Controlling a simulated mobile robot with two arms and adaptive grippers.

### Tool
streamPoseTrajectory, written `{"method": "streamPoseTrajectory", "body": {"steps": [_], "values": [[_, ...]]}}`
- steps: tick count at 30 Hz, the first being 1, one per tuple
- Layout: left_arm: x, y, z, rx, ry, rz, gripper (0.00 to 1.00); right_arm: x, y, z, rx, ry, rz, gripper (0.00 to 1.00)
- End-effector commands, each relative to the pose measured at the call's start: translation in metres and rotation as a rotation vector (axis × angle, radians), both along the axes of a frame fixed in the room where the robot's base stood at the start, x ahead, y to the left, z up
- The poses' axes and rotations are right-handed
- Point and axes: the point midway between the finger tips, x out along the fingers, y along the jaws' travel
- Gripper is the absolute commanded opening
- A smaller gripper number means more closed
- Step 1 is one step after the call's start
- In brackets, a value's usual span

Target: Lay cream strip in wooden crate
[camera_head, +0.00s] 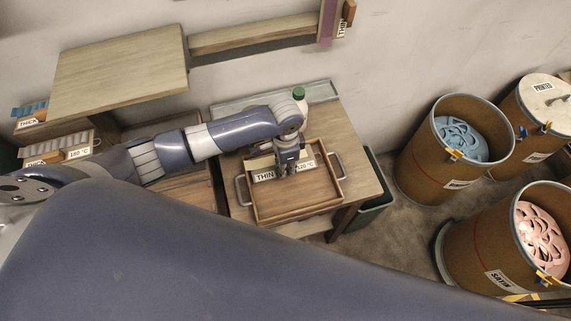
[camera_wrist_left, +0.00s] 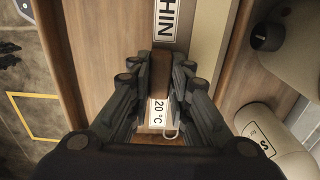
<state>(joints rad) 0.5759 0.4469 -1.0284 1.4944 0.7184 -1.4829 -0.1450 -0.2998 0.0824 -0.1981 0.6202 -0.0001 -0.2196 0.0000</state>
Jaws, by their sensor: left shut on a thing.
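The wooden crate (camera_head: 293,208) stands on a small table, with metal handles at its sides. A pale cream strip (camera_head: 259,163) lies lengthwise within the crate's outline near its back wall; it also shows in the wrist view (camera_wrist_left: 207,40). Labels reading "THIN" and "120 °C" face the front beside it. My left gripper (camera_head: 291,170) reaches down into the crate area between the two labels. In the wrist view its fingers (camera_wrist_left: 160,85) are shut around a brown wooden piece beside the strip. I cannot tell whether the strip touches the crate floor. My right gripper is not in view.
A white bottle with a green cap (camera_head: 299,94) stands just behind the crate. Drums with blue (camera_head: 461,140) and pink (camera_head: 541,236) coils stand at the right. The crate's front floor is clear.

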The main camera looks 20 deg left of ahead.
Motion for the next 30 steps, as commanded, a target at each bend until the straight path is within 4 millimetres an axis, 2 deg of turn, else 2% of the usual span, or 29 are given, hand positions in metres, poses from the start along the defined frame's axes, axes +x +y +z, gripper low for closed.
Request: {"method": "streamPoseTrajectory", "body": {"steps": [27,28,30], "values": [[-0.0001,0.0003,-0.0076,-0.001,-0.001,0.0,0.01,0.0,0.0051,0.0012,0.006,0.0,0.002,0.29],[-0.0001,0.0003,-0.0076,-0.001,-0.001,0.0,0.23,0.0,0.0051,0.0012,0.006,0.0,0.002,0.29],[-0.0001,0.0003,-0.0076,-0.001,-0.001,0.0,0.38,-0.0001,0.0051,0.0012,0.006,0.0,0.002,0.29]]}}
